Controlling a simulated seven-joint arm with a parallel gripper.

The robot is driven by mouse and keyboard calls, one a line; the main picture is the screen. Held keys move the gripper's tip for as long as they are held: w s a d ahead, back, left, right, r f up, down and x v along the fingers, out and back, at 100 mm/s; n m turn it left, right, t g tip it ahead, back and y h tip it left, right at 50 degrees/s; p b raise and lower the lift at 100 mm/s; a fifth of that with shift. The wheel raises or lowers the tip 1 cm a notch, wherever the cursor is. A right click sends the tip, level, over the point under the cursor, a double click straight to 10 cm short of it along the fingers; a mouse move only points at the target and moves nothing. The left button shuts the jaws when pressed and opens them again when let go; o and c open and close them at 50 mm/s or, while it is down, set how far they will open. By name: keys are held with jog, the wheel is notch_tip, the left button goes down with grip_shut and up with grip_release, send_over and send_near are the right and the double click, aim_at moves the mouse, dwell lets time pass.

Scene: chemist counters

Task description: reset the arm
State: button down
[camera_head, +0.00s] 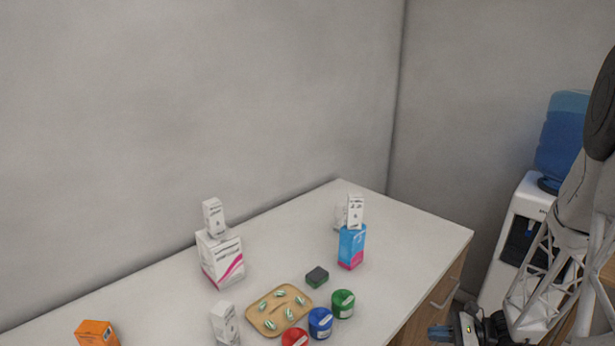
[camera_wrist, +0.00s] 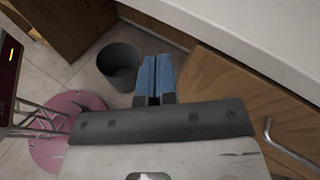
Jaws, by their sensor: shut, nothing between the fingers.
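My gripper (camera_head: 438,332) is low at the right of the head view, beside the counter's front edge and off the counter top. In the wrist view my gripper (camera_wrist: 154,62) shows two blue fingers close together, shut with nothing between them. Below the fingers in that view are the floor and the cabinet front. My arm comes down from the right edge of the head view.
The white counter (camera_head: 415,235) holds a tray (camera_head: 255,318) of green-and-white items, red (camera_head: 295,338), blue (camera_head: 320,323) and green (camera_head: 343,303) jars, and several boxes. A water cooler (camera_head: 520,225) stands right.

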jog(key=s+a+r+n+g+h, duration=0.35)
jog(key=a+r+n, duration=0.2)
jog(key=r, duration=0.25)
jog(key=s+a+r+n+g+h, duration=0.3)
jog(key=s+a+r+n, duration=0.15)
jog(key=a+r, duration=0.2)
jog(key=s+a+r+n+t+h, duration=0.2)
jog(key=s+r+n+t+h, duration=0.3)
jog(key=s+r, duration=0.8)
jog(key=shift+a+r+n+h, duration=0.25)
jog(key=shift+r+n+h, duration=0.55)
jog(key=shift+n+h, duration=0.7)
